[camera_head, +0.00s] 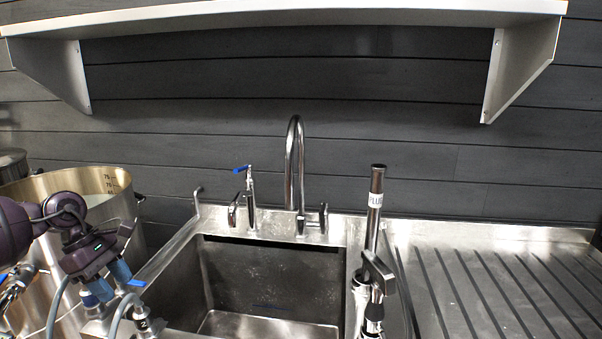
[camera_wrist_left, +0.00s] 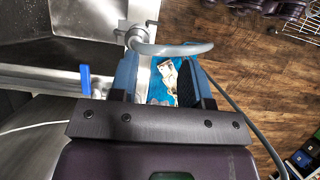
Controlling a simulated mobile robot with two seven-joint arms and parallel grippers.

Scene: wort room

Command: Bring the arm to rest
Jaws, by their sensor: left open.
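My left gripper (camera_head: 116,284) is at the lower left of the head view, over the left front edge of the sink and in front of a big steel pot. Its two blue fingers point down and are apart, with nothing held between them. In the left wrist view, the open gripper (camera_wrist_left: 163,82) has a finger on each side of a blue patch with a pale picture, seen beyond it. A grey hose (camera_wrist_left: 175,48) curves across close to the fingertips; I cannot tell whether it touches them. My right gripper is not in view.
The steel pot (camera_head: 135,205) stands left of the sink (camera_head: 175,270). A tall tap (camera_head: 290,165) and a blue-handled valve (camera_head: 250,185) rise behind the basin. An upright pipe (camera_head: 375,215) stands at its right. The ribbed drainboard (camera_head: 500,280) is clear. A shelf (camera_head: 290,15) hangs above.

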